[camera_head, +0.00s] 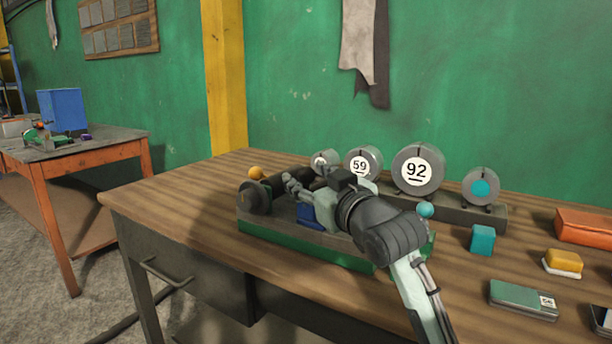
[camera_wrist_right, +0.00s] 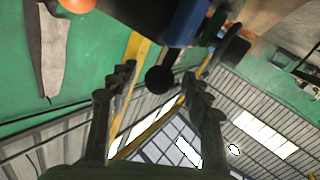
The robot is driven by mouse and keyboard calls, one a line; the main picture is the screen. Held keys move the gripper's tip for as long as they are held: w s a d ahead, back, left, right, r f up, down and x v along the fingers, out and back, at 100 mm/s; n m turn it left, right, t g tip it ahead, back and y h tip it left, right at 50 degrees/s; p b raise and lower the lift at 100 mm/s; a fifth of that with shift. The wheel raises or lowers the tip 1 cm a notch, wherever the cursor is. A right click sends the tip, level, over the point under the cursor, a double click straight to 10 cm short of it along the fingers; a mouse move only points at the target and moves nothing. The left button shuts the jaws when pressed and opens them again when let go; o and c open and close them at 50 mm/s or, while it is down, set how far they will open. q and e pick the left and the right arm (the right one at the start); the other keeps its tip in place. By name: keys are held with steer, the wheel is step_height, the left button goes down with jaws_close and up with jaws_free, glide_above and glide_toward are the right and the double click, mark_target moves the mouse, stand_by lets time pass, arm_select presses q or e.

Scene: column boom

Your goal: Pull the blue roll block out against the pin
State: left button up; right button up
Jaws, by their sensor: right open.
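The blue roll block (camera_head: 311,216) sits low in the green-and-grey fixture (camera_head: 300,245) on the wooden bench, partly hidden behind my right gripper (camera_head: 291,184). In the right wrist view a blue block (camera_wrist_right: 187,22) shows at the top, with a dark round knob (camera_wrist_right: 160,80) below it. The right gripper also shows there (camera_wrist_right: 158,76), its fingers apart on either side of the knob. I cannot tell whether either finger touches it. The pin cannot be made out. My left gripper is not in view.
A teal block (camera_head: 482,240), a yellow-and-white block (camera_head: 564,262) and a green box (camera_head: 522,299) lie to the right. The bench's left end is clear.

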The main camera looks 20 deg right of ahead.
steer(key=s, duration=0.6)
steer(key=shift+s+d, duration=0.2)
steer(key=shift+d, duration=0.05)
